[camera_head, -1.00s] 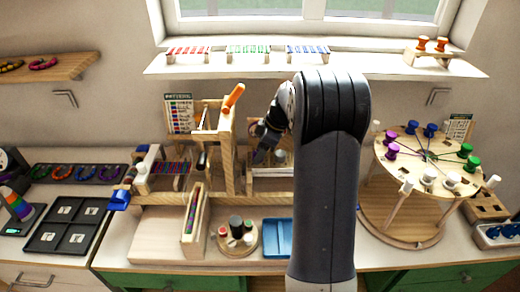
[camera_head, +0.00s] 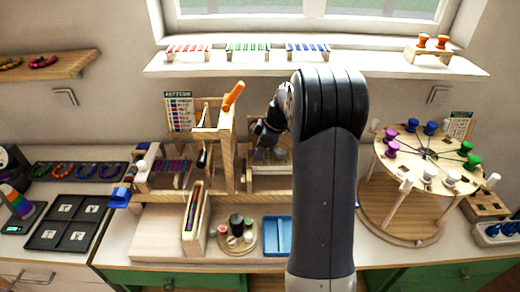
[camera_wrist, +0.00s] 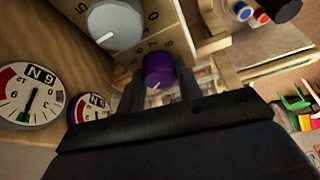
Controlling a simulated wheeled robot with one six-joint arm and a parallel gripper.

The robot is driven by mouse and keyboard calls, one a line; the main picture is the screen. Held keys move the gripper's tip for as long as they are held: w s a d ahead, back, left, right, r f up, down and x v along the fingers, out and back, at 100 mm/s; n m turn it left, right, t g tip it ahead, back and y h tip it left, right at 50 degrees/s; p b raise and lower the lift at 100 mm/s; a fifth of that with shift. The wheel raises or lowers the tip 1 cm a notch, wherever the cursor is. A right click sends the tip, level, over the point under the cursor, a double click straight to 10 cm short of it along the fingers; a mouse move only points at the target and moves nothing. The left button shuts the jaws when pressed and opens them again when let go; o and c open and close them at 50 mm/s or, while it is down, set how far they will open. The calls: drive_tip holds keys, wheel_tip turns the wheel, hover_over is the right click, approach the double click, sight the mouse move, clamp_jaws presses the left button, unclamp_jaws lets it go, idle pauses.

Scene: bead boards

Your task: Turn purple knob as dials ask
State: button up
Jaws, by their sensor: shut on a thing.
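The purple knob (camera_wrist: 158,70) sits on a wooden panel (camera_wrist: 180,41) with printed numbers around it. A white mark shows on the knob's lower edge in the wrist view. My gripper (camera_wrist: 160,80) has one finger on each side of the knob and is shut on it. A larger grey knob (camera_wrist: 115,25) is just above and left of it. Two round dials with red, white and dark zones show at left, one whole (camera_wrist: 32,97) and one partly hidden by my gripper (camera_wrist: 90,107). In the head view my gripper (camera_head: 262,150) is small and dark, and hides the knob.
A wooden frame with an orange handle (camera_head: 233,96) stands just left of my gripper. A blue tray (camera_head: 277,237) lies in front. A round wooden stand (camera_head: 408,226) with coloured spools is at right. A black tray (camera_head: 70,222) lies at left.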

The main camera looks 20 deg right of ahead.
drive_tip(key=shift+f+m+b, duration=0.1)
drive_tip(key=shift+m+b, duration=0.2)
drive_tip(key=shift+b, duration=0.1)
drive_tip(key=shift+a+m+t+h+b, duration=0.1)
drive_tip(key=shift+m+t+h+b, duration=0.3)
drive_tip(key=shift+m+b, duration=0.8)
drive_tip(key=shift+s+m+t+h+b, duration=0.1)
drive_tip(key=shift+m+t+h+b, duration=0.45)
drive_tip(key=shift+m, duration=1.25)
drive_tip(key=o, duration=1)
drive_tip(key=shift+c, duration=0.2)
drive_tip(key=shift+r+b, duration=0.2)
drive_tip(key=shift+b, duration=0.1)
drive_tip(key=v, duration=1)
drive_tip(key=shift+r+b, duration=0.35)
